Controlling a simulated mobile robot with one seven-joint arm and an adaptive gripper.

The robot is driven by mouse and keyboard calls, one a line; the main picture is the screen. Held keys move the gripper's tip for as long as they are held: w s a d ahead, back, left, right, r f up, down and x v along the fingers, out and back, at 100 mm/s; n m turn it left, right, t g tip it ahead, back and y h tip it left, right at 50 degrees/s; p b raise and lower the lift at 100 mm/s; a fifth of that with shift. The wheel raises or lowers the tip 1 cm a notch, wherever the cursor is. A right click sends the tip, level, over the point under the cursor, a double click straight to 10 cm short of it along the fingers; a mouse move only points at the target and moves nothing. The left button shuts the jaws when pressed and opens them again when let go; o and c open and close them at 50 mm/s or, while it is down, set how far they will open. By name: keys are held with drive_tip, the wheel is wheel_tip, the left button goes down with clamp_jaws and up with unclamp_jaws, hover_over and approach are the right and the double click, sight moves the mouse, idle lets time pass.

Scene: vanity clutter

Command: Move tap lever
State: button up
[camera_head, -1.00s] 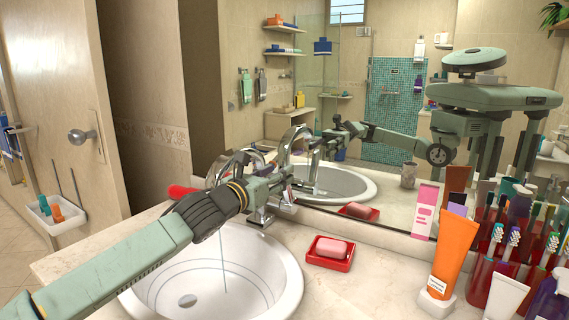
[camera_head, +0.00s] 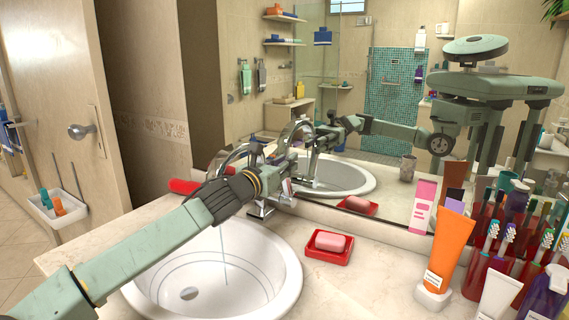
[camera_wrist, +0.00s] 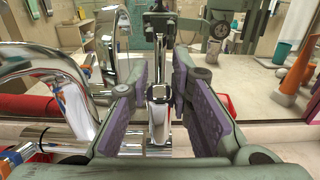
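The chrome tap (camera_head: 240,158) stands behind the white basin (camera_head: 290,275), and a thin stream of water falls from it. My gripper (camera_head: 284,172) is at the tap's right side, over the back edge of the basin. In the wrist view the tap's curved spout (camera_wrist: 62,68) is at left. The chrome tap lever (camera_wrist: 159,118) lies between the two purple-padded fingers of my gripper (camera_wrist: 160,92). The fingers are apart, with narrow gaps beside the lever at their tips; contact is not clear. In the head view my gripper hides most of the lever.
A pink soap in a red dish (camera_head: 328,258) sits right of the basin. An orange tube (camera_head: 446,250) and several toothbrushes crowd the right counter. A red object (camera_head: 186,186) lies behind my arm. The mirror (camera_head: 400,190) rises close behind the tap.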

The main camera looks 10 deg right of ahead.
clamp_jaws()
drive_tip(key=shift+f, duration=0.1)
idle(0.3)
